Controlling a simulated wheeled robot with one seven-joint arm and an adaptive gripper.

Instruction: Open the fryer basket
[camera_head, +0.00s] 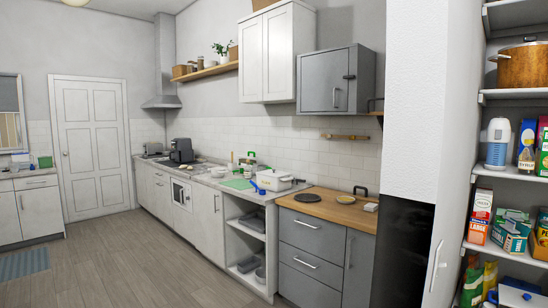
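A dark appliance (181,151) that looks like the fryer stands on the long counter toward the far end of the kitchen. It is small and distant in the head view. I cannot make out its basket or handle, or tell whether the basket is open or shut. My gripper is not in view.
Clear wooden floor (130,255) stretches along the counter (213,180). A white pot (272,180) and several small items stand on the counter. Grey drawers (312,250) and open pantry shelves (515,173) are close on the right. A white door (91,150) is at the back.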

